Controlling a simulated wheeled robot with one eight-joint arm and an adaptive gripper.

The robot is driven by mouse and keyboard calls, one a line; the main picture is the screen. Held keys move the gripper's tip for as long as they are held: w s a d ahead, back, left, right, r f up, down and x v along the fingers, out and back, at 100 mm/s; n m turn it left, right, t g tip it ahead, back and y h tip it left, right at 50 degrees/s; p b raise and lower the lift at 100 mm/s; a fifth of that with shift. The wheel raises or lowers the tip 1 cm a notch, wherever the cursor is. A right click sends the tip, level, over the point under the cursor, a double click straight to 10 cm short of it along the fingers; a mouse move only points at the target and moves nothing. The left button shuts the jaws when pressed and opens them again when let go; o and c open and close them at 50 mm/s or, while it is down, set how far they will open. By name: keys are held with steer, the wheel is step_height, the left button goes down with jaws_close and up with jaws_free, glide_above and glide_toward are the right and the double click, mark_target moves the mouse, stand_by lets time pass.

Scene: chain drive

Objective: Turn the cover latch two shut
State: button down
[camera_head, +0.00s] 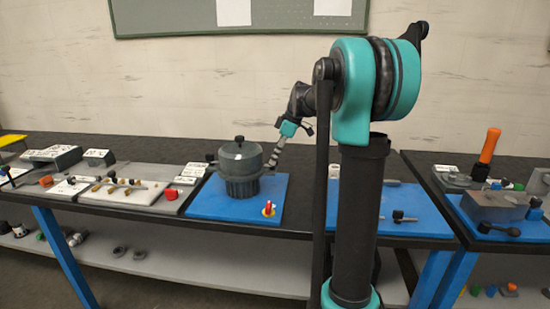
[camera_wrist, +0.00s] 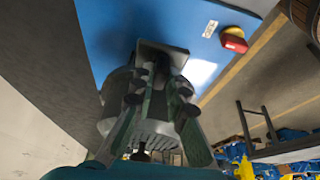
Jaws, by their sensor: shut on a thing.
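The dark grey round cover (camera_head: 240,162) with a knob on top stands on a ribbed base on a blue mat (camera_head: 210,204). In the wrist view part of the grey cover (camera_wrist: 113,92) shows behind my fingers. My gripper (camera_head: 273,160) is at the right side of the cover, its arm reaching down from the upper right. In the wrist view my gripper (camera_wrist: 160,70) is shut on a small dark part at the cover's side, which I take to be cover latch two. The fingers mostly hide this latch, so its angle cannot be told.
A red and yellow piece (camera_head: 268,209) sits on the mat near its front corner, and in the wrist view (camera_wrist: 234,40). Trays with small parts (camera_head: 125,190) lie to the left. A grey block (camera_head: 495,206) and an orange-handled tool (camera_head: 488,148) are at the right.

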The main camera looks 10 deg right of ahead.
steer(key=c, duration=1.8)
jaws_free()
steer(key=v, duration=1.2)
